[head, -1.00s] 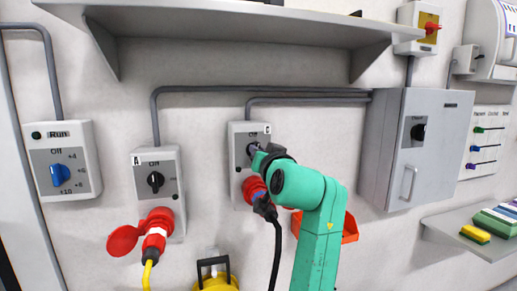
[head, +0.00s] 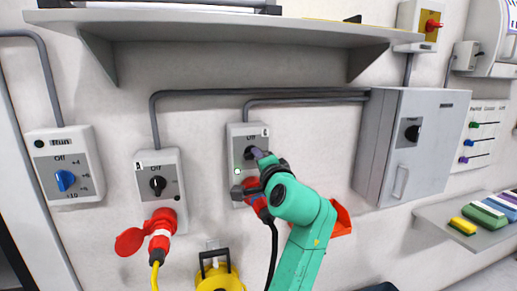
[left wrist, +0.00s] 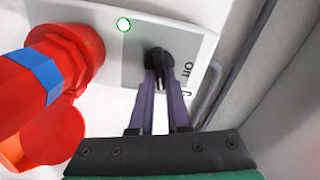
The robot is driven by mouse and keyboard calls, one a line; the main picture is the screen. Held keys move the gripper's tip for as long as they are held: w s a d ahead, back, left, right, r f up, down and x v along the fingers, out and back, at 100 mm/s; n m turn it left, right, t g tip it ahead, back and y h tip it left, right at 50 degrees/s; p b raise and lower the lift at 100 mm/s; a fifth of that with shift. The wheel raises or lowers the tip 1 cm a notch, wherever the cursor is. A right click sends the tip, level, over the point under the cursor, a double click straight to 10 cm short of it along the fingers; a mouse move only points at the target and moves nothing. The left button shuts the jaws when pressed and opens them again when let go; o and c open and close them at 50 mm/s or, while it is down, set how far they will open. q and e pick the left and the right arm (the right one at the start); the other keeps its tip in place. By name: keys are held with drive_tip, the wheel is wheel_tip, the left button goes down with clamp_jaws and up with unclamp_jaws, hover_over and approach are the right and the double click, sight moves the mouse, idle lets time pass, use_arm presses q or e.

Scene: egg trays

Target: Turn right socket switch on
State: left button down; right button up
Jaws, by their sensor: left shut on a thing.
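The right socket (head: 240,133), a grey box marked C, is on the wall with a red plug (head: 256,198) in its lower part. Its black rotary switch (left wrist: 160,58) shows in the left wrist view, near the letters "Off". My left gripper (head: 258,155) is shut on this switch, its purple fingers (left wrist: 164,92) on both sides of it. The fingers and arm partly hide the switch in the head view. A round lamp (head: 237,171) on the socket glows white-green, also in the left wrist view (left wrist: 124,24). My right gripper is not in view.
The left socket (head: 169,161) has its own black switch and red plug (head: 160,240). A box with a blue knob (head: 66,181) is farther left. A grey cabinet (head: 375,150) stands close to the right. A shelf (head: 225,25) overhangs above.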

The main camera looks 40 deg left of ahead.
use_arm(q)
drive_tip(key=shift+r+m+p, duration=0.1)
drive_tip(key=shift+m+p, duration=1.25)
drive_tip(key=shift+m, duration=0.35)
drive_tip(key=c, duration=0.9)
unclamp_jaws()
drive_tip(key=shift+a, duration=0.15)
drive_tip(key=shift+a+f, duration=0.15)
drive_tip(key=shift+f, duration=0.05)
drive_tip(key=shift+d, duration=0.25)
drive_tip(key=b+v, duration=0.5)
drive_tip(key=v, duration=0.9)
drive_tip(key=shift+s, duration=0.1)
